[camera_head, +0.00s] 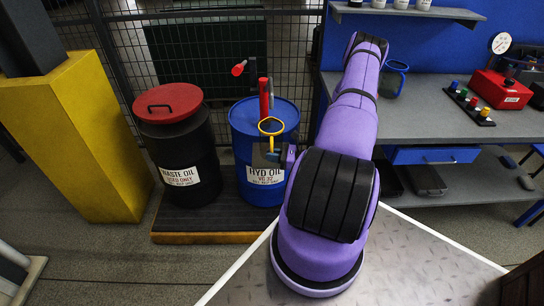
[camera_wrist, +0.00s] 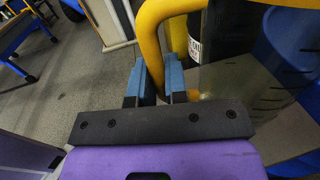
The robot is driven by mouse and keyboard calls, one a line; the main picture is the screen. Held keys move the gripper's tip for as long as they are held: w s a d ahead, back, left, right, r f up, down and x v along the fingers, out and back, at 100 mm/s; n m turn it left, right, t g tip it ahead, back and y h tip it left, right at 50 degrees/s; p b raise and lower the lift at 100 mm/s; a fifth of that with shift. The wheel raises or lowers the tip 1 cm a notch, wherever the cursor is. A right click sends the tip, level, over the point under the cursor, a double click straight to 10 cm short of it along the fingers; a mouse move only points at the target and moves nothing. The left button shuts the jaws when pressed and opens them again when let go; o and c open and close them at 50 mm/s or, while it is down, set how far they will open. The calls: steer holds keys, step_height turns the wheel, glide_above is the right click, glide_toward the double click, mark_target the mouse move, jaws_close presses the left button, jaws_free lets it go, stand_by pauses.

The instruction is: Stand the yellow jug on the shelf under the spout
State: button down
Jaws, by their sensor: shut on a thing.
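The yellow jug has a yellow rim (camera_head: 270,126) and a clear grey body; in the head view it hangs in front of the blue HYD OIL drum (camera_head: 292,118). In the wrist view its thick yellow handle (camera_wrist: 150,35) stands between the blue fingers of my gripper (camera_wrist: 154,78), which is shut on it. The jug's see-through body (camera_wrist: 235,95) is to the right of the fingers. A red pump (camera_head: 264,97) rises from the drum just behind the rim. The spout's outlet and the shelf under it cannot be made out.
A black WASTE OIL drum (camera_head: 180,150) with a red lid stands left of the blue drum on a dark low platform (camera_head: 205,226). A wire fence is behind. A grey bench (camera_head: 430,115) at right holds a blue-rimmed jug (camera_head: 393,80) and a red box (camera_head: 500,90).

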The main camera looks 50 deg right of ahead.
steer(key=shift+f, duration=0.3)
steer(key=c, duration=1.1)
jaws_free()
steer(key=shift+c, duration=0.2)
steer(key=shift+s+r, duration=0.1)
steer(key=shift+r, duration=0.05)
steer(key=v, duration=1.2)
